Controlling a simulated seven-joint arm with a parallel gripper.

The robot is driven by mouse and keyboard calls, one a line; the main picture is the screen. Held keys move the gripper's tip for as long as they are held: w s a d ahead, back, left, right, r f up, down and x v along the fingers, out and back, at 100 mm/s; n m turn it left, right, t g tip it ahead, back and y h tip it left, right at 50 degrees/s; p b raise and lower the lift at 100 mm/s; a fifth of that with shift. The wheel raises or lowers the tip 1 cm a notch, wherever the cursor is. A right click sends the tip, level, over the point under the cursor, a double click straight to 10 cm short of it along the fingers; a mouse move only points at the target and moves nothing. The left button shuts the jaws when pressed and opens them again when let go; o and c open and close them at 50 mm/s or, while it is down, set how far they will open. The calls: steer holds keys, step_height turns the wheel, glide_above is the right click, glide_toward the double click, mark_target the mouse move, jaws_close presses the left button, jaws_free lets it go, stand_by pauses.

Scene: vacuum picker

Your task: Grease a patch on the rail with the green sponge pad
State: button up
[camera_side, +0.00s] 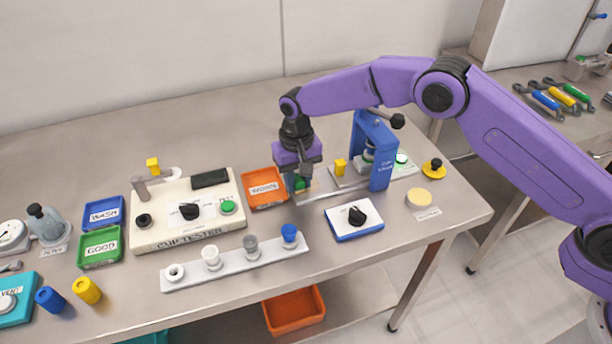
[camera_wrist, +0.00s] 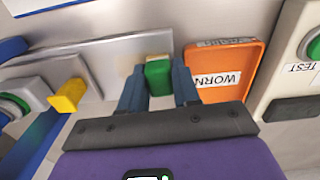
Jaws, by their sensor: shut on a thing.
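My gripper (camera_side: 300,182) is shut on the green sponge pad (camera_wrist: 158,77). In the wrist view the pad sits between the two blue fingers, with a tan strip at its far edge. In the side view a bit of green (camera_side: 300,184) shows between the fingers. The silver rail (camera_side: 338,191) runs from below my gripper towards the blue press; in the wrist view it is the grey metal strip (camera_wrist: 100,62). The pad is over the rail's end near the orange tray. I cannot tell whether it touches the rail. The pad's underside is hidden.
The orange WORN tray (camera_side: 265,204) is close beside my gripper. The blue press (camera_side: 381,160) stands to the right, with a yellow knob (camera_side: 340,167) near it. The cup tester (camera_side: 165,228) is left; a white box with a black dial (camera_side: 354,233) is in front.

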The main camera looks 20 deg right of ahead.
mark_target(321, 180)
steer(key=shift+a, duration=0.25)
steer(key=shift+w, duration=0.35)
steer(key=shift+w+d+r, duration=0.1)
steer(key=shift+w+d, duration=0.05)
steer(key=shift+w, duration=0.05)
steer(key=shift+d, duration=3.15)
steer(key=shift+f, duration=0.2)
